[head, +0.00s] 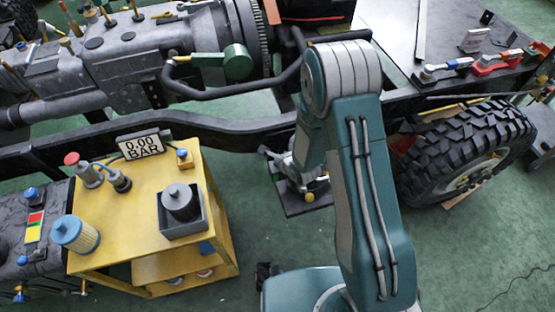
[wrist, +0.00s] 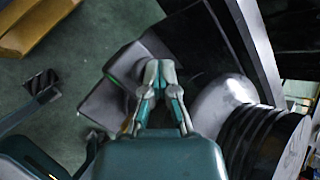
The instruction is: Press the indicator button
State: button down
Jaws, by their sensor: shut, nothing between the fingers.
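I cannot tell for sure which part is the indicator button. A grey box-like block (wrist: 105,108) with a small green spot (wrist: 110,77) on its edge shows in the wrist view, just left of my fingers. My gripper (wrist: 159,66) is shut and empty, with its fingertips over or against the dark grey block; contact cannot be told. In the head view my gripper (head: 287,168) is partly hidden by my arm, below the chassis rail. A red-topped knob (head: 72,159) stands on the yellow cart, far left of my gripper.
The dark chassis rail (head: 225,129) runs above my gripper. A large tyre (head: 470,150) stands at right. Green floor (head: 480,250) is open at lower right.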

jog(key=shift+r, duration=1.05)
jog(key=shift+r, duration=0.15)
jog(key=shift+r, duration=2.4)
